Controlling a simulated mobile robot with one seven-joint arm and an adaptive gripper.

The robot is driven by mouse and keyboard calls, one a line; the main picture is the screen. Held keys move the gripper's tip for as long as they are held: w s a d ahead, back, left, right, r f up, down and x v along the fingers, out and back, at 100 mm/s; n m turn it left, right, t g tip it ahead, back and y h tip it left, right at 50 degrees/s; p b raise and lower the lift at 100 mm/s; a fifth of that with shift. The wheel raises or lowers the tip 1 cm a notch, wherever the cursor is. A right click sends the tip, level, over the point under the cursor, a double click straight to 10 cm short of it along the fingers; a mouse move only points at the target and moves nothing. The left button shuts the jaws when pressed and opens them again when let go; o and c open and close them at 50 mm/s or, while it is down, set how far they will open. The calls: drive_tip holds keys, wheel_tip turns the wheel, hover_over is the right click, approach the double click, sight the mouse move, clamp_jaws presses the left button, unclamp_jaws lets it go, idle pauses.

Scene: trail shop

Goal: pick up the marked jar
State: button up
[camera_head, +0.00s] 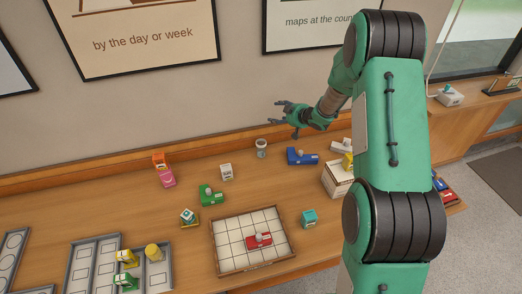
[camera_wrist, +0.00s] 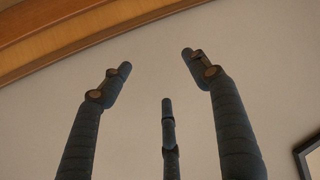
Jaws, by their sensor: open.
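My gripper (camera_head: 284,112) is open and empty, raised above the back of the counter near the wall. A small grey jar-like cup (camera_head: 261,147) stands upright near the back edge, below and a little left of my gripper. A yellow rounded jar-like piece (camera_head: 153,252) stands in a grey tray at the front left. I cannot make out a mark on either, so I cannot tell which is the marked jar.
A gridded wooden tray (camera_head: 229,240) holds a red piece (camera_head: 259,240). Around it lie a green block (camera_head: 211,196), a white box (camera_head: 226,172), a teal box (camera_head: 309,218) and a blue piece (camera_head: 301,156). A carton (camera_head: 337,180) stands beside my arm. Clear counter lies between them.

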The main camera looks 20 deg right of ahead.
sight(262, 146)
drive_tip(key=s+a+f+y, duration=0.1)
drive_tip(key=f, duration=0.4)
drive_tip(key=s+a+f+n+y, duration=0.1)
drive_tip(key=f+y, duration=0.1)
drive_tip(key=f, duration=0.4)
drive_tip(key=s+f+g+y, duration=0.1)
drive_tip(key=f, duration=0.5)
drive_tip(key=shift+s+a+y, duration=0.1)
drive_tip(key=shift+a+y, duration=0.3)
drive_tip(key=shift+s+a+f+n, duration=0.1)
drive_tip(key=shift+s+f+n, duration=0.1)
drive_tip(key=shift+f+n, duration=0.15)
drive_tip(key=shift+w+a, duration=0.1)
drive_tip(key=shift+x, duration=1.05)
drive_tip(key=shift+b+x, duration=0.3)
drive_tip(key=shift+x, duration=2.3)
drive_tip(key=shift+f, duration=0.1)
